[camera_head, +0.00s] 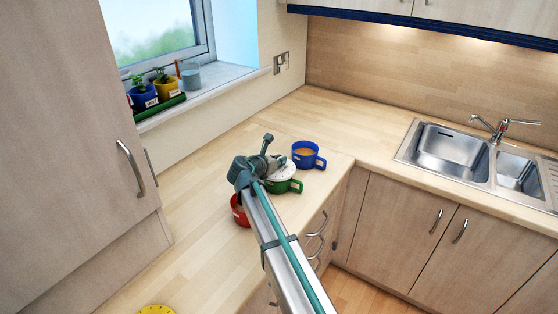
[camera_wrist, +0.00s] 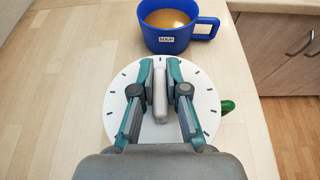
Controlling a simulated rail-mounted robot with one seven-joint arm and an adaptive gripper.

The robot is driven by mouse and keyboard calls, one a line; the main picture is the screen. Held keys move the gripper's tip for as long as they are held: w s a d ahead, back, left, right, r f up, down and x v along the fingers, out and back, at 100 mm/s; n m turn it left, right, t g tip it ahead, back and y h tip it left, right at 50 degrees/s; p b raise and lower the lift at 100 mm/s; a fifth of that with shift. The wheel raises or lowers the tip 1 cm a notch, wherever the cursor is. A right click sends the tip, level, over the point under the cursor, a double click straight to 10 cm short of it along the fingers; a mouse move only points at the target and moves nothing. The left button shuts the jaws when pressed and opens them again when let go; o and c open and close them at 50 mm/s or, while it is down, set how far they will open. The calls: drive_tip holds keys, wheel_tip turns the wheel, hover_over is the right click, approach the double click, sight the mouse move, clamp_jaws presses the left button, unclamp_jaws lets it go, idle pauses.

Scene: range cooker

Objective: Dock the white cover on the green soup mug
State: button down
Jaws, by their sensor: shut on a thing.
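The white cover (camera_wrist: 118,95) is a round disc with dark marks around its edge and an upright grey grip bar (camera_wrist: 160,100). My gripper (camera_wrist: 160,68) is shut on this bar from above. The green mug (camera_head: 285,187) is directly under the cover (camera_head: 284,173) in the head view, partly hidden by my arm. In the wrist view only its green handle (camera_wrist: 228,107) shows, past the cover's right edge. The cover looks level and over the mug's mouth. I cannot tell whether it touches the rim. My gripper also shows in the head view (camera_head: 266,170).
A blue mug (camera_head: 308,155) labelled SOUP (camera_wrist: 168,39) stands just beyond the cover, with brown liquid inside. A red mug (camera_head: 239,213) is partly behind my arm. A yellow dial (camera_head: 157,309) lies at the near counter edge. The counter toward the corner (camera_head: 320,112) is clear.

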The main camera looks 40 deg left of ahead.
drive_tip(key=shift+f, duration=0.5)
drive_tip(key=c, duration=1.5)
unclamp_jaws()
drive_tip(key=p+v, duration=0.3)
drive_tip(key=v, duration=0.8)
drive_tip(key=shift+p, duration=0.35)
